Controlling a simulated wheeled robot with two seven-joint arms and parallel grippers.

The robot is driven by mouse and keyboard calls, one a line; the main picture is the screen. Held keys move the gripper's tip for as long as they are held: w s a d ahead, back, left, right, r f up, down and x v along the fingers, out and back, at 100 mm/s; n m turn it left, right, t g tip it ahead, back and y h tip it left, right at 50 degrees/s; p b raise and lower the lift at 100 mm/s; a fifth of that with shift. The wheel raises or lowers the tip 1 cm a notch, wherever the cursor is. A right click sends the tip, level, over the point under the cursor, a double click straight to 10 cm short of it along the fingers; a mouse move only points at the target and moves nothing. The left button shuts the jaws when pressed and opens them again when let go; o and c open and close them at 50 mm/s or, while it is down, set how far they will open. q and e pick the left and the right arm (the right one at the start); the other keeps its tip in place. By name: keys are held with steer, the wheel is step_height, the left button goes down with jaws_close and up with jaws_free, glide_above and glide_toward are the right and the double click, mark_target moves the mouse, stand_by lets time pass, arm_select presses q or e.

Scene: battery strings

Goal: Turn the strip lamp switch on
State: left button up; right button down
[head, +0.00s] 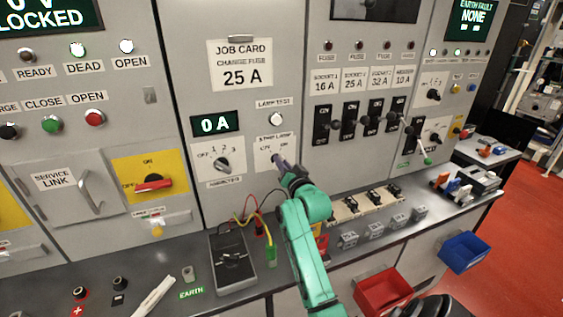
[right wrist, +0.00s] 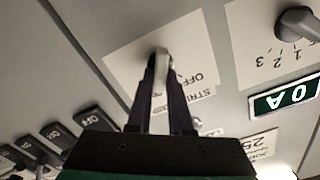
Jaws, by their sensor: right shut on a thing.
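The strip lamp switch plate (head: 264,158) is a white label on the grey panel, below the lamp test button (head: 277,119). My right gripper (head: 281,165) reaches up to it on a green arm and covers most of the switch. In the right wrist view the two dark fingers of my right gripper (right wrist: 164,95) are shut on the pale strip lamp switch lever (right wrist: 161,66). The word OFF shows on the plate (right wrist: 195,65) beside the lever; the ON side is hidden there. My left gripper is not in view.
A rotary ammeter knob (head: 223,164) and a 0 A display (head: 215,124) are left of the switch. Black breakers (head: 349,120) line the panel at right. A meter (head: 232,262) with leads stands on the bench below. Red (head: 383,290) and blue bins (head: 464,252) hang in front.

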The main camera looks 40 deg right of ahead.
stand_by(0.3)
steer(key=c, duration=0.8)
jaws_free()
steer(key=shift+s, duration=0.1)
steer(key=b+v, duration=0.4)
steer(key=v, duration=1)
steer(key=shift+s+a, duration=0.15)
steer(key=shift+s, duration=0.1)
